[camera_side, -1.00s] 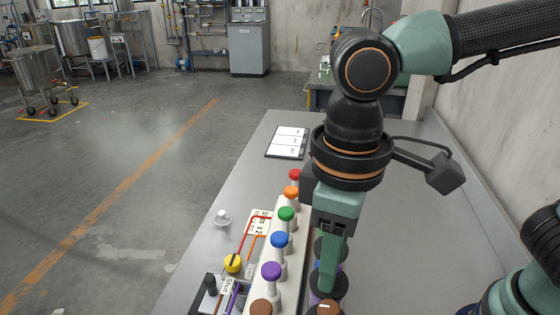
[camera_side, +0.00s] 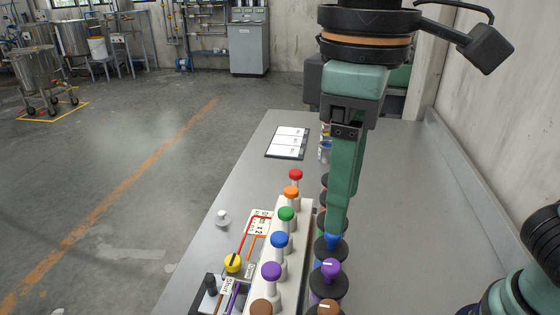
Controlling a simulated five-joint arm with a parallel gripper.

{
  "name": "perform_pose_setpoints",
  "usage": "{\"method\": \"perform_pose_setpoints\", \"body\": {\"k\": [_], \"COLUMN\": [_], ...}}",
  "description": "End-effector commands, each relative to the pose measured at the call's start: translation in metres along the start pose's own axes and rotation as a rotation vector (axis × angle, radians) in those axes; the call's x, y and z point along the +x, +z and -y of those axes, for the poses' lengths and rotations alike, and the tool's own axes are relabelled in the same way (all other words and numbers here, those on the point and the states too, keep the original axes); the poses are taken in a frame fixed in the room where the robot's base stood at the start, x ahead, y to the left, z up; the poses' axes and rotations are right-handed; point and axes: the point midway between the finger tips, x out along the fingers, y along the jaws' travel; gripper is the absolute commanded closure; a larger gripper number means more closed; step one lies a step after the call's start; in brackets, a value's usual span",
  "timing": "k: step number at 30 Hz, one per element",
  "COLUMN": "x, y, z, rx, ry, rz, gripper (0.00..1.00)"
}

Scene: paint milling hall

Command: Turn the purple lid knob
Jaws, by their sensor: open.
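The purple lid knob (camera_side: 331,268) sits on a round black lid at the lower middle, in a row of similar lidded pots. A pale mark shows on its top. My gripper (camera_side: 337,229) hangs pointing down, above and a little behind the purple knob in the picture, clear of it. Its tips overlap the blue lid knob (camera_side: 332,242); I cannot tell whether they touch it. The gripper is open, though the fingers line up in this view and the gap is hidden. A brown lid knob (camera_side: 327,308) is cut off by the bottom edge.
A white rail (camera_side: 295,251) left of the pots carries coloured caps, among them a purple cap (camera_side: 271,271). A yellow knob (camera_side: 233,263) and a printed card lie further left. A clipboard (camera_side: 287,142) lies at the back.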

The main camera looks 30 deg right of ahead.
Motion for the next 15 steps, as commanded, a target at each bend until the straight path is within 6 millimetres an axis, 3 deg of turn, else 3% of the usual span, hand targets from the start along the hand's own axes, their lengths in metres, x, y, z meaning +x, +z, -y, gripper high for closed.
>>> {"method": "perform_pose_setpoints", "body": {"k": [6,15], "x": [-0.018,-0.020], "y": [0.000,0.000], "z": [0.000,0.000], "rx": [0.000,0.000], "ry": [0.000,0.000], "rz": [0.000,0.000], "gripper": [0.42,0.42]}}
